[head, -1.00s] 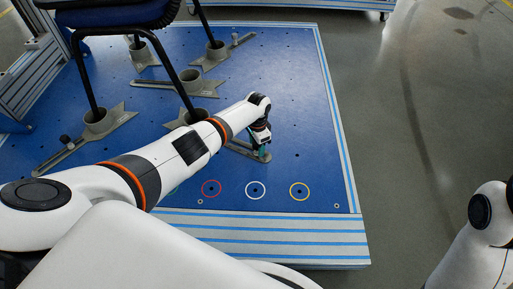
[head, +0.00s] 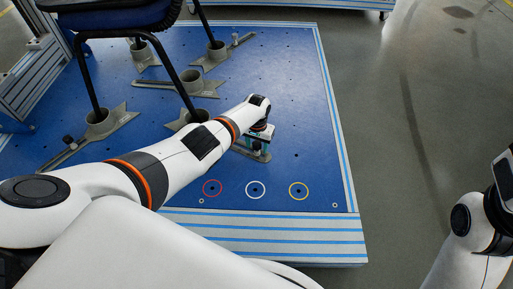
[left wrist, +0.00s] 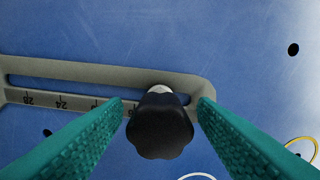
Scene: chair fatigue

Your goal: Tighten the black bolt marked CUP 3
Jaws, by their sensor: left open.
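The black bolt (left wrist: 160,128) has a lobed knob head and stands at the end of a slotted grey bracket (left wrist: 110,72) with scale marks. No CUP 3 marking can be read. My left gripper (head: 258,148) is over the bracket's right end in the head view. In the left wrist view its two green ridged fingers (left wrist: 161,108) are open, one on each side of the knob, with no clear grip on it. In the head view the gripper mostly hides the bolt. My right gripper is not in view; only part of the right arm shows at the right edge.
A chair (head: 112,18) stands with its black legs in grey cups on the blue plate (head: 290,100). Other slotted brackets (head: 58,155) lie around it. Red, white and yellow rings (head: 256,189) mark the plate's front. Grey floor on the right is clear.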

